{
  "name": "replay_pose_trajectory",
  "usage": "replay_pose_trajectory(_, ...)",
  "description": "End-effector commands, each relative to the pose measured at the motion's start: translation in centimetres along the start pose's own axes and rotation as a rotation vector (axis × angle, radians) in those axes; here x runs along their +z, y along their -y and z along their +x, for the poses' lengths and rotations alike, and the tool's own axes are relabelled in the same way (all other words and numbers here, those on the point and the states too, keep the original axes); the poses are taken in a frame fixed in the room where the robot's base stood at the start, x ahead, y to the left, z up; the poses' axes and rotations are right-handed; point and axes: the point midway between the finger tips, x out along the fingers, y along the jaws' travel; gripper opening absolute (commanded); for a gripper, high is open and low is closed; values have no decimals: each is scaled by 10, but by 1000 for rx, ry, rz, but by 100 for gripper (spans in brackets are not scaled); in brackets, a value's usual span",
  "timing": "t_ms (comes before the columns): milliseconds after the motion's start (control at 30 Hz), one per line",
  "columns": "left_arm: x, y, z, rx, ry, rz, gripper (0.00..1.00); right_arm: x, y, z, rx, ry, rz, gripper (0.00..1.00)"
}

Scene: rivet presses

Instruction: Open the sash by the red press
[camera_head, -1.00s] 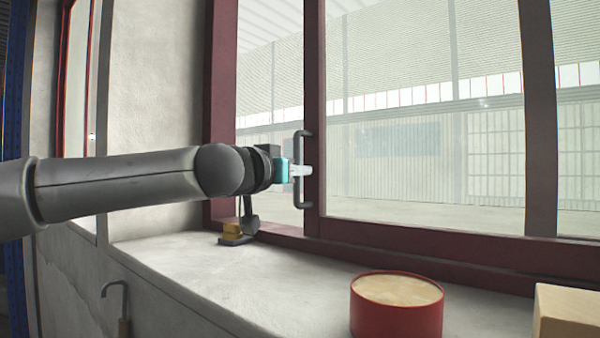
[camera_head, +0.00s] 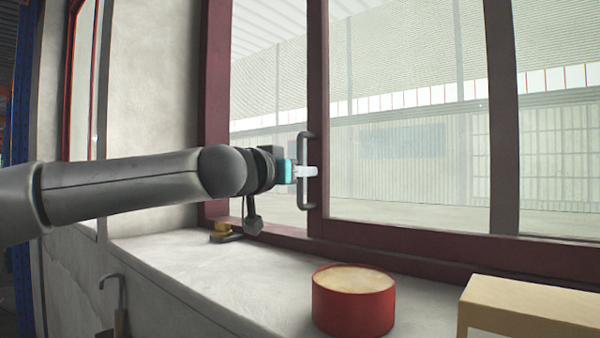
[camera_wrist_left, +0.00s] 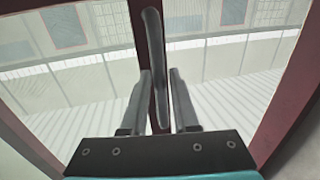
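The sash is a dark-red framed glass pane (camera_head: 410,130) in the window above the sill. Its grey upright bar handle (camera_head: 303,140) stands on its left stile (camera_head: 318,100). My left gripper (camera_head: 307,171) reaches in from the left at the middle of the handle. In the left wrist view the handle (camera_wrist_left: 152,35) runs between the two fingers of the gripper (camera_wrist_left: 159,80), which sit close on both sides of it. Whether both pads press on it is hard to see, but they look closed on it. My right gripper is out of view. I see no red press.
On the sill (camera_head: 200,275) stand a round red tin (camera_head: 353,310) and a tan box (camera_head: 530,310), both right of my arm. A small yellow object (camera_head: 221,231) lies by the window frame at left. A grey hook (camera_head: 112,285) hangs below the sill.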

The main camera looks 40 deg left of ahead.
Motion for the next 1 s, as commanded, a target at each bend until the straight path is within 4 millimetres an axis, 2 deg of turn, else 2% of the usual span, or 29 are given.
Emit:
replay_pose_trajectory(33, 0, 0, 0, -1, 0, 0, 35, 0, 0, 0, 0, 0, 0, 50)
replay_pose_trajectory(133, 0, 0, 0, -1, 0, 0, 46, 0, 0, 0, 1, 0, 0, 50)
replay_pose_trajectory(167, 0, 0, 0, -1, 0, 0, 47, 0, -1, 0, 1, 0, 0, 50)
replay_pose_trajectory(533, 0, 1, -5, -3, -1, -1, 47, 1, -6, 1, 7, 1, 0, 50)
replay_pose_trajectory(1000, 0, 0, -54, 1, -4, -4, 47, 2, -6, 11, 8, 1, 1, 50)
